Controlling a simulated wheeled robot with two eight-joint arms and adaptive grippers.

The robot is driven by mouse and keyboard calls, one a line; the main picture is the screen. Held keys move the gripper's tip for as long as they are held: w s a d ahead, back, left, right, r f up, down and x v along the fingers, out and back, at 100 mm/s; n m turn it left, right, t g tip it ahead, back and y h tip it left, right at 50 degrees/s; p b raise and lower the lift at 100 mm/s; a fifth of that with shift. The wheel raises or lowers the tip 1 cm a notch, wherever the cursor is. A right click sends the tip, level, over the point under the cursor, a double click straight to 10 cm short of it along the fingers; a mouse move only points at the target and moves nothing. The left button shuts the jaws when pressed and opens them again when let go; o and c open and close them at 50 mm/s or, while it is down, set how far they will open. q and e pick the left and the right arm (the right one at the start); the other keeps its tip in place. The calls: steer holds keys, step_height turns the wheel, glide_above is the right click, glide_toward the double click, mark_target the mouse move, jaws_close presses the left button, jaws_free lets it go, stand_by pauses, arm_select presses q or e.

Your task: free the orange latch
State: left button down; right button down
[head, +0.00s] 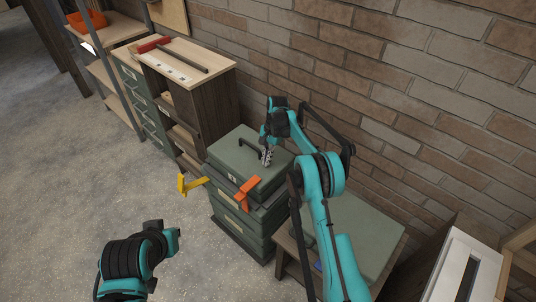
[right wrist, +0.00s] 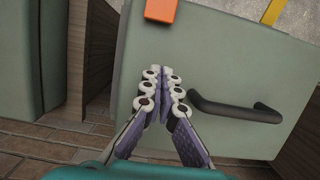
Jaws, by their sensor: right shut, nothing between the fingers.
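The orange latch (head: 247,192) is on the front edge of the top green case (head: 226,158), toward its right side; it sticks out from the case. In the right wrist view the orange latch (right wrist: 161,10) is at the top edge, partly cut off, with a gap between it and my fingertips. My right gripper (head: 267,157) is shut and empty over the case lid, beside the dark handle (head: 253,152). It also shows in the right wrist view (right wrist: 163,76). Part of my left arm shows at the lower left; its fingers do not.
A yellow latch (head: 190,185) sticks out at the case's left front. More green cases are stacked below. A wooden cabinet (head: 205,100) with a red-headed tool stands behind left. A low green box (head: 362,225) is at right, and a brick wall behind. The floor in front is clear.

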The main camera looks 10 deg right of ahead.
mark_target(259, 174)
steer(key=shift+b+x, duration=0.3)
steer(key=shift+x, duration=0.9)
steer(key=s+a+b, duration=0.1)
steer(key=s+a, duration=0.1)
steer(key=a, duration=0.1)
steer(key=shift+s, duration=0.2)
arm_select(q)
step_height(259, 174, down, 2)
steer(key=shift+f, duration=0.15)
arm_select(e)
steer(key=shift+s, duration=0.1)
steer(key=shift+a+r, duration=0.1)
